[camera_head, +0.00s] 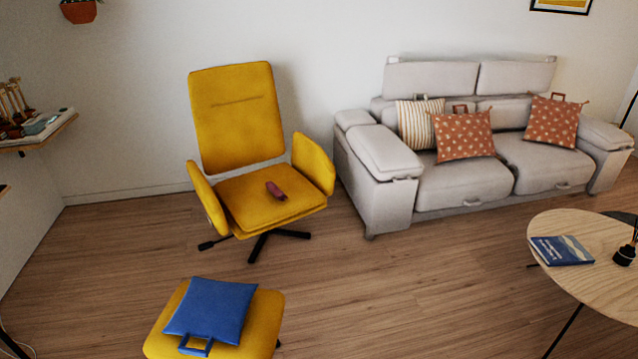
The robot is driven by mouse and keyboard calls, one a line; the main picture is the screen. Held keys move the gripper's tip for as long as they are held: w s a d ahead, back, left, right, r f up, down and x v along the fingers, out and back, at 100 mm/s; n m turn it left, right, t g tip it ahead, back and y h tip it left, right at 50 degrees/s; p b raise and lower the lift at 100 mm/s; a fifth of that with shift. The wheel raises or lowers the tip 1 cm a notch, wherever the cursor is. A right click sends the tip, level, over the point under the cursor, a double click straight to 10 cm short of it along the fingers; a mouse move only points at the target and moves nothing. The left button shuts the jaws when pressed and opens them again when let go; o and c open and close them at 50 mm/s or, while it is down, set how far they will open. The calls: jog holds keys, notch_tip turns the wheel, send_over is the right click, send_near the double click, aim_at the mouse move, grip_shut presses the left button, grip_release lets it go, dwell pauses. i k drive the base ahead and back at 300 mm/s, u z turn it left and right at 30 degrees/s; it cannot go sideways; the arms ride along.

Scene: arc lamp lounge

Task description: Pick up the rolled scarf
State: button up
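A small dark pink roll, which looks like the rolled scarf (275,190), lies on the seat of the yellow armchair (237,122). It sits near the middle of the seat cushion, lying at a slant, with nothing on top of it. The chair has armrests on both sides and a tall backrest behind the seat. The seat's front side is open towards me. My gripper is not in view.
A yellow footstool (262,325) with a blue cushion (210,310) stands in front of the chair. A grey sofa (465,185) with several cushions is to the right. A round wooden table (590,285) holds a blue book (562,251). Wooden floor (400,290) between them is clear.

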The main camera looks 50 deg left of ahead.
aim_at(272, 187)
jog(key=u, duration=0.2)
jog(key=i, duration=1.2)
jog(key=u, duration=0.85)
jog(key=i, duration=1.55)
jog(key=u, duration=1.75)
jog(key=i, duration=0.7)
jog(key=u, duration=0.85)
